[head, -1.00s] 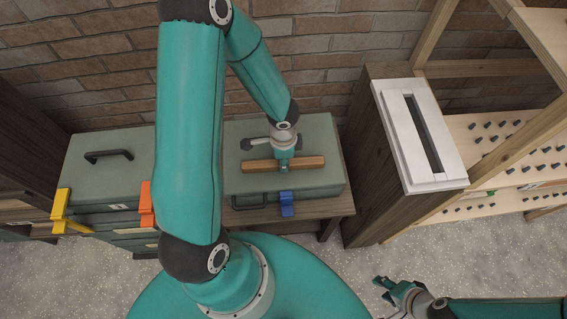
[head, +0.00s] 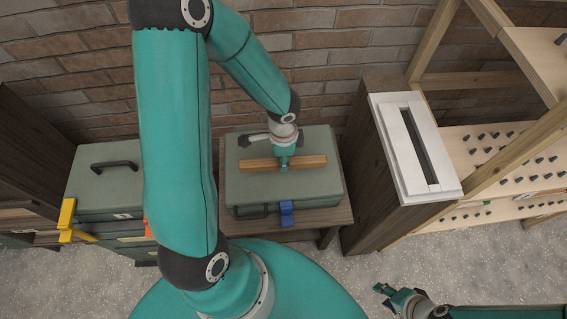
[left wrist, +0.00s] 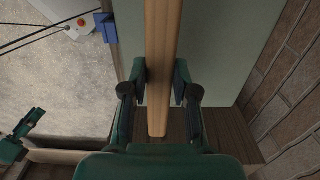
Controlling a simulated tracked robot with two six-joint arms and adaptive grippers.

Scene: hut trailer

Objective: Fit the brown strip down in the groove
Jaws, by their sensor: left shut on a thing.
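The brown strip (head: 306,161) lies level across the view above the green case. My left gripper (head: 283,166) is shut on it near its middle. In the left wrist view the strip (left wrist: 162,40) runs lengthwise between the two fingers of the left gripper (left wrist: 162,82). I cannot tell whether the strip touches the case lid. The groove is a long dark slot in a white block (head: 383,112) on top of a dark wooden cabinet to the right. The slot holds nothing that I can see. My right gripper (head: 384,290) is low at the bottom right, apart from everything; its fingers look spread.
The green case (head: 320,190) with a blue latch (head: 287,212) sits on a wooden table (head: 338,217). Another green case (head: 90,180) stands at the left. A wooden rack (head: 490,145) with dark pegs is right of the cabinet (head: 370,205). A brick wall is behind.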

